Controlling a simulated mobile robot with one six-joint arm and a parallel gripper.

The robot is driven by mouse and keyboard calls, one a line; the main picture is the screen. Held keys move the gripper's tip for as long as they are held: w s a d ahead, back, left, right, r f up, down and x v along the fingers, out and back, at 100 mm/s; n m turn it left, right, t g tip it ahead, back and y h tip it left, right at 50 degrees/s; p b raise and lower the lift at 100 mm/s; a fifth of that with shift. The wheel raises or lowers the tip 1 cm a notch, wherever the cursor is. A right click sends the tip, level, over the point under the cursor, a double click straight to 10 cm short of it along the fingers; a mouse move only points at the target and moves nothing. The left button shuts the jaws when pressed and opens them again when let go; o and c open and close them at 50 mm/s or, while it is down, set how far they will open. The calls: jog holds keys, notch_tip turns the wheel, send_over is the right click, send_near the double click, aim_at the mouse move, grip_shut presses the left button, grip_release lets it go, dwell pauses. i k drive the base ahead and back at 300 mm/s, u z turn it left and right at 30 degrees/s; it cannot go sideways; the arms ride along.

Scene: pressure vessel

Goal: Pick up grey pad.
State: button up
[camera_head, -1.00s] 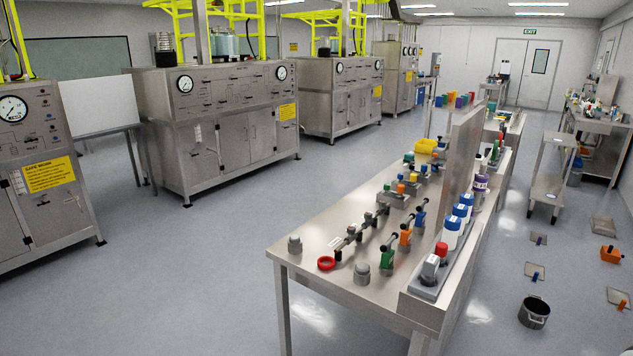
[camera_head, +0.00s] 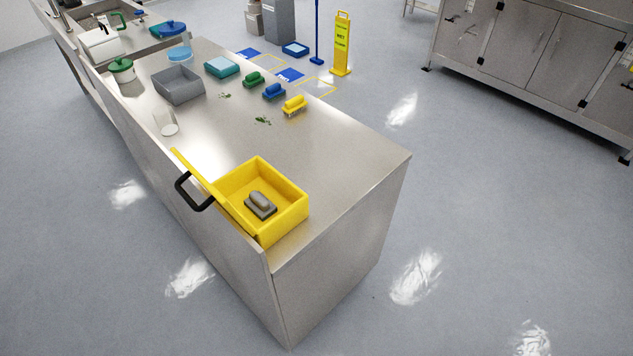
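A grey pad (camera_head: 260,205) with a raised rounded grip on a darker base lies inside a yellow open box (camera_head: 291,201) near the front end of a steel bench (camera_head: 355,160). A yellow bar with a black handle (camera_head: 194,191) stands at the box's left side; I cannot tell whether it is a lid or a separate tool. The handle sticks out past the bench edge. My gripper is not in view.
On the bench stand a grey bin (camera_head: 178,84), a clear beaker (camera_head: 165,123), a teal tray (camera_head: 222,66), and green, blue and yellow brushes (camera_head: 294,105). Green scraps (camera_head: 263,120) lie mid-bench. A yellow wet-floor sign (camera_head: 342,45) stands behind. Floor at right is clear.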

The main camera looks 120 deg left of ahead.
aim_at(258, 204)
jog(key=z, duration=0.15)
jog(key=k, duration=0.1)
jog(key=u, duration=3.1)
jog(key=k, duration=0.1)
jog(key=z, duration=4.9)
jog(key=k, duration=1)
jog(key=z, duration=5.75)
